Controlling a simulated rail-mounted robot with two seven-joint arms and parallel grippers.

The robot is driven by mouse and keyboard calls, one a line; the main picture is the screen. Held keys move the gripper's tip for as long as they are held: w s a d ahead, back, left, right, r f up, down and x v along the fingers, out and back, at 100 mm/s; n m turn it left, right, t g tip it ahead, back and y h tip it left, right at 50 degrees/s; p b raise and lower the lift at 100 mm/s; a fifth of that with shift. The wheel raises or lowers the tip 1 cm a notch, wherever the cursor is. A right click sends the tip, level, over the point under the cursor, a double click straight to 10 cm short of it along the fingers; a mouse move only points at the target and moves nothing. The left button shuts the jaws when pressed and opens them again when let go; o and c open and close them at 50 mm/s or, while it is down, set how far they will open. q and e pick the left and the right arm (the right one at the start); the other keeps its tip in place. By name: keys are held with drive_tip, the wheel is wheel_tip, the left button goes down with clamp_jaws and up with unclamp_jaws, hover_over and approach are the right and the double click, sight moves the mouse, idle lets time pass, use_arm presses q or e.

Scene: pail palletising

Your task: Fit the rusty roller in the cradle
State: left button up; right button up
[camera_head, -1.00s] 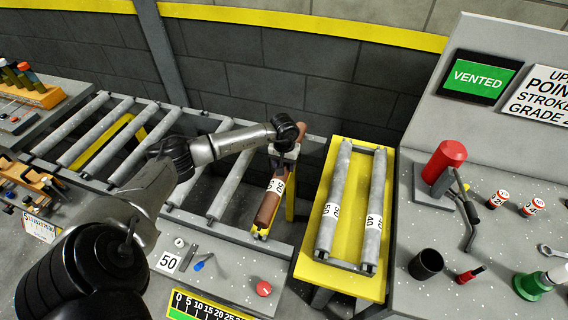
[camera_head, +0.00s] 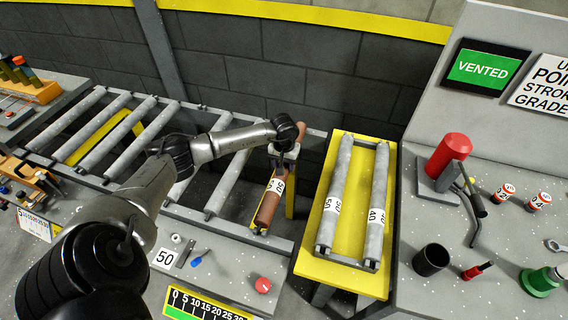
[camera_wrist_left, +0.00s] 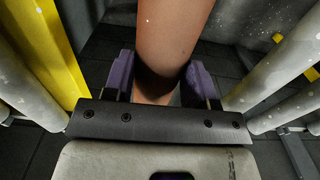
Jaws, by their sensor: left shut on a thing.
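The rusty roller (camera_head: 268,207) is a brown cylinder with a white number label, lying lengthwise at the right end of the roller conveyor. My left gripper (camera_head: 284,158) is shut on it from above, around its upper half. In the left wrist view the roller (camera_wrist_left: 174,32) passes between the two purple-lined fingers of the gripper (camera_wrist_left: 161,82). Yellow metal (camera_head: 290,197) shows beside and under the roller; I cannot tell whether this is the cradle or whether the roller touches it. My right gripper is not in view.
A yellow stand (camera_head: 342,276) to the right carries two grey rollers. The conveyor (camera_head: 213,218) has several grey rollers. On the right bench (camera_head: 405,290) are a red-topped press (camera_head: 452,150), a dark cup (camera_head: 430,260) and a green-based item (camera_head: 540,281). A red knob (camera_head: 263,285) sits in front.

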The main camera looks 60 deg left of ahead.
use_arm(q)
drive_tip(key=shift+w+a+r+b, duration=0.1)
drive_tip(key=shift+b, duration=0.65)
idle(1.6)
drive_tip(key=shift+f+b, duration=1.55)
drive_tip(key=shift+f, duration=0.1)
idle(0.3)
drive_tip(key=o, duration=1.1)
drive_tip(key=shift+o, duration=0.8)
drive_tip(key=shift+f, duration=0.1)
wheel_tip(320, 180, up, 14)
drive_tip(key=p, duration=0.1)
drive_tip(key=shift+p, duration=0.4)
